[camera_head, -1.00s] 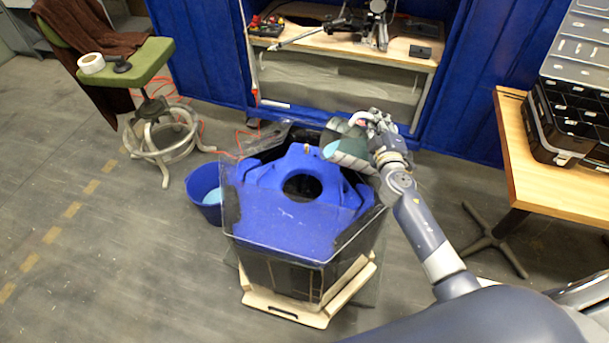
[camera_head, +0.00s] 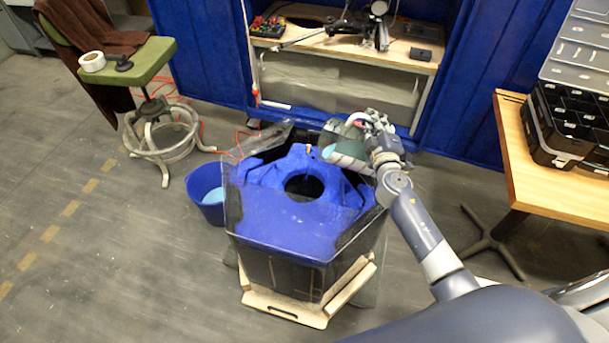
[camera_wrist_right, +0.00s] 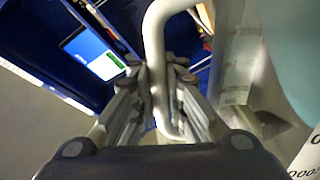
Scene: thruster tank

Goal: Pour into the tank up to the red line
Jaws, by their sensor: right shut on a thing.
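The tank (camera_head: 270,268) is a many-sided, clear-walled vessel with a blue part (camera_head: 290,222) inside that has a round dark hole. A tilted jug (camera_head: 346,144) with pale blue inside is over the tank's far right edge. My right gripper (camera_head: 370,122) is shut on its light grey handle. In the right wrist view, the handle (camera_wrist_right: 163,60) runs between the two fingers (camera_wrist_right: 160,95), and the jug's pale blue part (camera_wrist_right: 292,45) and dark figures are at the right. No red line is clear. Whether liquid is flowing is unclear. My left gripper is out of view.
A blue bucket (camera_head: 205,178) with pale blue inside stands left of the tank. A green stool (camera_head: 140,60) is further left. A wooden table (camera_head: 560,190) with a black case (camera_head: 565,125) is at the right. A workbench (camera_head: 340,45) stands behind. Floor at left front is clear.

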